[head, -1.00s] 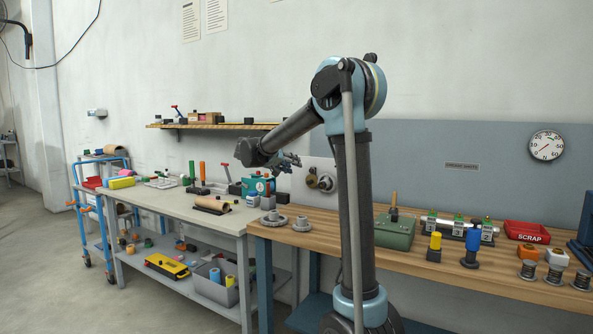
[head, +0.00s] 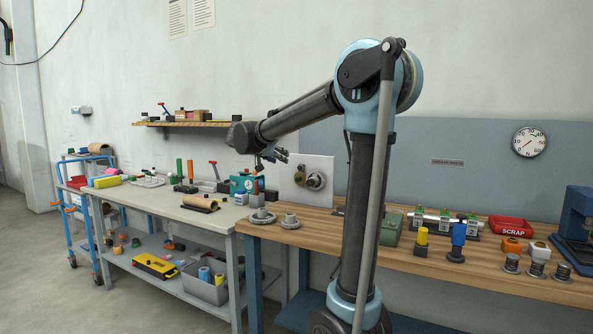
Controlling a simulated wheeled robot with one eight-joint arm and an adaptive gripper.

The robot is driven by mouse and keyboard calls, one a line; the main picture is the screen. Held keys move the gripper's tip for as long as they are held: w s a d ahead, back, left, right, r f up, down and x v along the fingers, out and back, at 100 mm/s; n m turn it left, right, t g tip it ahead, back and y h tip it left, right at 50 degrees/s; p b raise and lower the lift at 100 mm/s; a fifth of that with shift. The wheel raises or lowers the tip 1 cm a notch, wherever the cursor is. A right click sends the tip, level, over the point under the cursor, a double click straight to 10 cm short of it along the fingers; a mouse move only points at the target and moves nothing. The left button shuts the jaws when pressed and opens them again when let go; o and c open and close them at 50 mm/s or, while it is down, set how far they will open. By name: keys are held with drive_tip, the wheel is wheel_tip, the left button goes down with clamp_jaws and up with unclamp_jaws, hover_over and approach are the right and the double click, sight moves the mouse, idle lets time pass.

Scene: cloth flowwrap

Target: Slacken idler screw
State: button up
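A pale upright panel (head: 293,194) stands at the left end of the wooden bench. It carries a round dark and brass fitting (head: 315,181) and a smaller brass round piece (head: 299,178). I cannot make out which part is the idler screw.
A teal device (head: 243,184) stands left of the panel. My arm partly hides a green box (head: 390,228). A red scrap bin (head: 510,229) and several coloured parts stand farther right.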

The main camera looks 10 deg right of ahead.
sight(299, 167)
drive_tip(key=x, duration=1.7)
drive_tip(key=shift+w+f, duration=0.1)
drive_tip(key=shift+f, duration=0.05)
clamp_jaws()
